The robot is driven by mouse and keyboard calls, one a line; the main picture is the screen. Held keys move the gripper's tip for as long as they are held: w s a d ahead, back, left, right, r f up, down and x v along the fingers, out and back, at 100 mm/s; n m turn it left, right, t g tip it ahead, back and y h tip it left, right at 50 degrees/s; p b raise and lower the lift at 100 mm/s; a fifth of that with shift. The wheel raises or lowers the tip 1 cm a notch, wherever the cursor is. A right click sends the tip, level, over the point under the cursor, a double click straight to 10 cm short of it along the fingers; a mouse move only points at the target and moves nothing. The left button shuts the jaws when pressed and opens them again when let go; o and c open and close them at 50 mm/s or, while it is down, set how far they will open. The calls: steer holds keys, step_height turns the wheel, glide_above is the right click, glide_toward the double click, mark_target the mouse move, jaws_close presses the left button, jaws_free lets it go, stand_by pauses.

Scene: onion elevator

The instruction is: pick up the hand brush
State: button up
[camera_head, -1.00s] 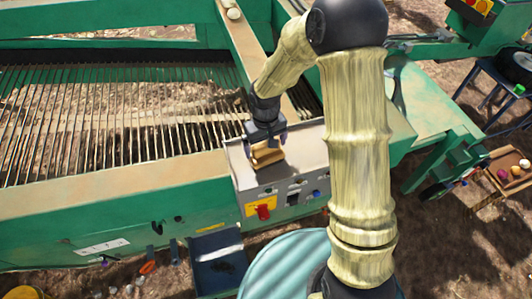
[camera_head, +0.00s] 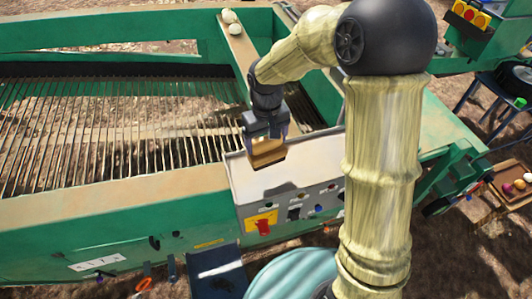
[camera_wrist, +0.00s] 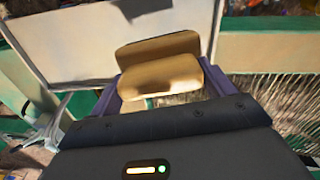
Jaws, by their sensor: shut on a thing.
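The hand brush (camera_head: 266,150) has a tan wooden block body. It is held in my gripper (camera_head: 267,138), just above the top of the grey control box. In the wrist view the brush (camera_wrist: 160,80) shows as two tan wooden parts with pale bristles below, between the purple fingers of my gripper (camera_wrist: 162,92). The fingers are shut on it. The lower edge of the brush is partly hidden by the gripper body in the wrist view.
The grey control box (camera_head: 300,165) carries a red switch on yellow and several knobs. Green machine rails surround a bed of metal rods (camera_head: 100,130) at left. Two onions (camera_head: 229,16) lie on a far ledge. A wooden crate (camera_head: 512,188) stands at right.

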steer(key=shift+r, duration=1.2)
steer(key=o, duration=0.4)
steer(key=shift+c, duration=1)
